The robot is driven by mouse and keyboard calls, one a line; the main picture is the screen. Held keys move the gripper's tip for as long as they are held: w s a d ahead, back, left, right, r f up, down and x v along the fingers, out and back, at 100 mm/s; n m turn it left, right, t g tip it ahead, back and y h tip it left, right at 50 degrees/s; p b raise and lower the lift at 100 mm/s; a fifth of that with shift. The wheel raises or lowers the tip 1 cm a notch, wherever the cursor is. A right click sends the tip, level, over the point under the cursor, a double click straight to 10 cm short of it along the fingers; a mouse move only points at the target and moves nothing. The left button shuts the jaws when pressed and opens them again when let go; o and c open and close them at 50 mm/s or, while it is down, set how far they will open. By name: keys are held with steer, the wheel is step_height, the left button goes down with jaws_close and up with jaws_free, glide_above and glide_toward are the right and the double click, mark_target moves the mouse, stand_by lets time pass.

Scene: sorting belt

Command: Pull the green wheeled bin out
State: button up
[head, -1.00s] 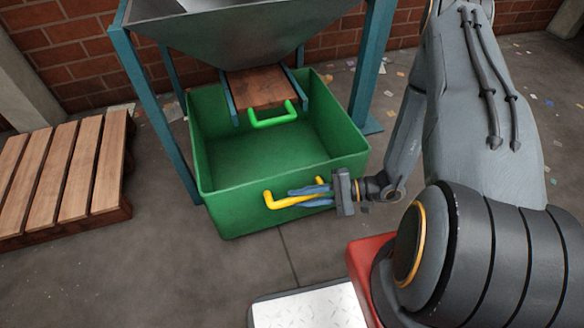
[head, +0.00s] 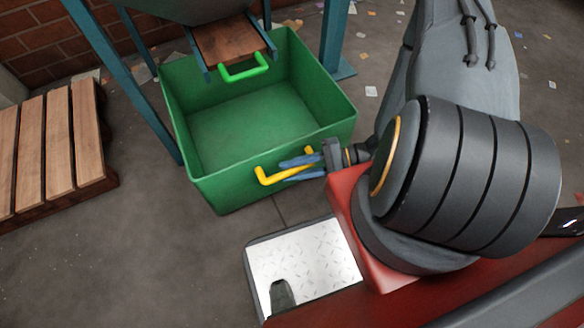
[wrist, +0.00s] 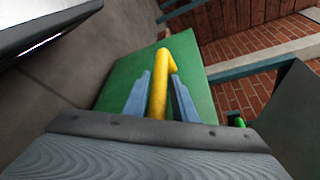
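The green wheeled bin (head: 240,196) is an open, empty box with a yellow bar handle (head: 270,178) on its near wall. It stands partly in front of the hopper frame, and its wheels are not visible. My gripper (head: 299,167) is at the yellow handle, with its blue fingers on either side of the bar. In the wrist view the yellow handle (wrist: 158,95) runs between the two fingers (wrist: 160,98), with the green bin wall (wrist: 198,80) behind.
A hopper with a wooden slide gate (head: 228,42) and green gate handle (head: 245,70) stands over the bin's back. Its teal legs (head: 118,75) flank the bin. A wooden pallet (head: 50,150) lies left.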

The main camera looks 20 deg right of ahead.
steer(key=shift+o, duration=0.9)
steer(key=shift+p+v, duration=0.75)
steer(key=shift+v, duration=3.2)
